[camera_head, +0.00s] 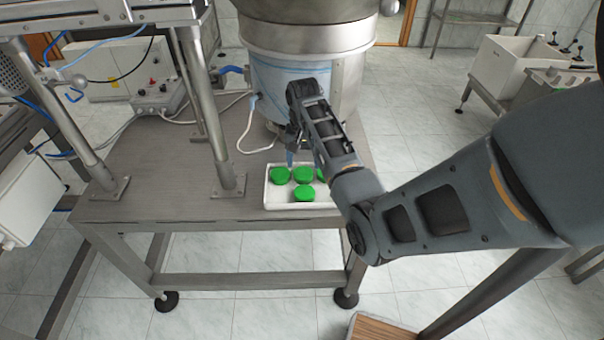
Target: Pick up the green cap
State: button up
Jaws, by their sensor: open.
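Several green caps sit in a white tray (274,199) on the metal table. One green cap (280,176) is at the tray's left, another green cap (304,175) is in the middle, and a third green cap (304,194) is nearer the front. A further green cap (321,175) at the right is partly hidden by my arm. My gripper (290,157) points down over the back of the tray, above and behind the left and middle caps. It is open and appears empty. Its fingers are small and dark here, and their exact height above the caps is hard to tell.
A large steel drum (351,75) stands on the table (150,170) right behind my gripper. Metal posts (210,120) rise left of the tray.

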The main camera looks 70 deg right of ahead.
aim_at(303, 172)
notch_tip(303, 172, down, 5)
jog(key=shift+r, duration=0.3)
jog(key=c, duration=0.7)
jog(key=shift+r, duration=0.55)
notch_tip(303, 172, up, 3)
jog(key=shift+w+r, duration=0.1)
jog(key=s+d+r, duration=0.2)
jog(key=d, duration=0.1)
jog(key=s+d+r+b, duration=0.1)
jog(key=s+d+r, duration=0.1)
jog(key=s+d, duration=0.1)
jog(key=s+d+r, duration=0.2)
jog(key=d, duration=0.1)
jog(key=shift+s+d+r+b, duration=0.15)
jog(key=shift+r+b, duration=0.25)
